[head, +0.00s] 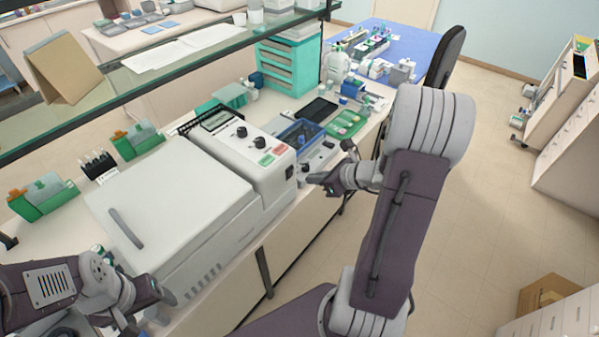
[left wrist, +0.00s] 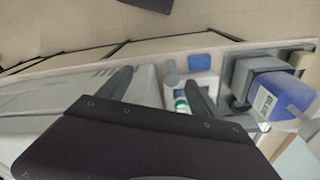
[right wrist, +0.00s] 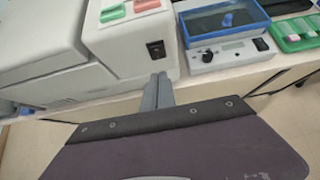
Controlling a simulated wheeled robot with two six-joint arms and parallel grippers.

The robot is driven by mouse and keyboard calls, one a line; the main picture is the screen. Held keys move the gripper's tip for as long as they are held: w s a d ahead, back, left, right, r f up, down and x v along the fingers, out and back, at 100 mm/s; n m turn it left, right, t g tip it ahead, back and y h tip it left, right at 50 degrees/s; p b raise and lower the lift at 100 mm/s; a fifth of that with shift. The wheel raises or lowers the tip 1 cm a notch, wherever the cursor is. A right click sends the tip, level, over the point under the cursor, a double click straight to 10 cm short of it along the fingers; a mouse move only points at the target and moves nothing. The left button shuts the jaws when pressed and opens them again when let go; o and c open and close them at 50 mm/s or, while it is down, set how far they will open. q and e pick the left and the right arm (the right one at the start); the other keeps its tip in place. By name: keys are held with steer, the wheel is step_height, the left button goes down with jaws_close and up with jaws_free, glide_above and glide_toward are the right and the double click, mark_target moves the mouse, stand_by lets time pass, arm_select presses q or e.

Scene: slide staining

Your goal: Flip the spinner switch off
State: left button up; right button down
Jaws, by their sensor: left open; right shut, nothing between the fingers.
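The spinner (head: 165,210) is a large white machine with a closed lid and a control panel with knobs and red and green buttons. Its black rocker switch (head: 290,171) is on the panel's end face, and shows in the right wrist view (right wrist: 156,49); its position is too small to tell. My right gripper (head: 314,180) is shut and empty, its fingertips (right wrist: 160,78) just below and in front of the switch, seemingly apart from it. My left gripper (head: 163,298) is open and empty near the spinner's near left corner; its fingers also show in the left wrist view (left wrist: 157,85).
A small device with a knob (right wrist: 230,55) and a blue tray (right wrist: 225,22) stand right beside the spinner. A green tray (right wrist: 299,33) lies further right. Green racks (head: 137,140) stand behind the spinner. The floor in front of the bench is clear.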

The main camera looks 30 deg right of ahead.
mark_target(291, 171)
steer(key=shift+w+a+f+p, duration=0.15)
steer(key=shift+w+a+p, duration=0.15)
steer(key=shift+w, duration=0.55)
steer(key=shift+w+a+f+p, duration=0.2)
steer(key=shift+w+a, duration=0.2)
steer(key=shift+w, duration=0.5)
steer(key=shift+w+a+f+p, duration=0.1)
steer(key=shift+w+a+p, duration=0.2)
steer(key=shift+w, duration=0.55)
steer(key=shift+w+a+r+g+p, duration=0.3)
steer(key=shift+r+g+p, duration=0.1)
steer(key=shift+p, duration=0.6)
steer(key=shift+f+b, duration=0.3)
steer(key=shift+b, duration=0.05)
steer(key=shift+d+r+p, duration=0.1)
steer(key=shift+r+p, duration=0.5)
steer(key=shift+r, duration=0.25)
